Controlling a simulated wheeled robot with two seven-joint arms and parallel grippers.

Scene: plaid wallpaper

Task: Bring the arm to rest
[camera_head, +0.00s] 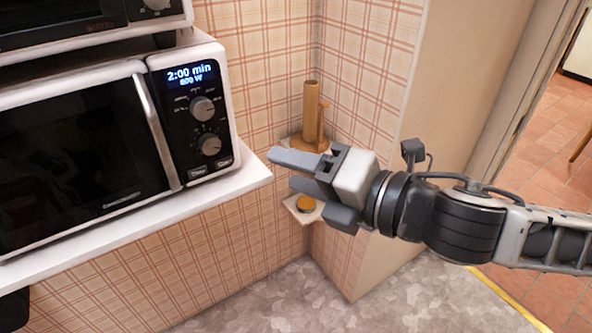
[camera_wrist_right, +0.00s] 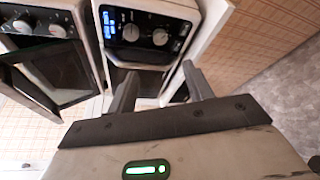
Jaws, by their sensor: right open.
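My right gripper (camera_head: 282,170) reaches in from the right, its two grey fingers pointing left with a gap between them. It is open and nothing shows between the fingers. It is in the air to the right of the microwave's shelf and in front of the wall corner. In the right wrist view the two fingers (camera_wrist_right: 160,88) are spread apart, with the microwave (camera_wrist_right: 145,35) beyond them. My left gripper is not in view.
The microwave (camera_head: 100,130) stands on a white shelf (camera_head: 250,178), with another appliance (camera_head: 80,22) above it. A wooden object (camera_head: 311,112) stands in the wall corner, behind my gripper. A small orange-topped item (camera_head: 305,203) is below. A doorway is at the right.

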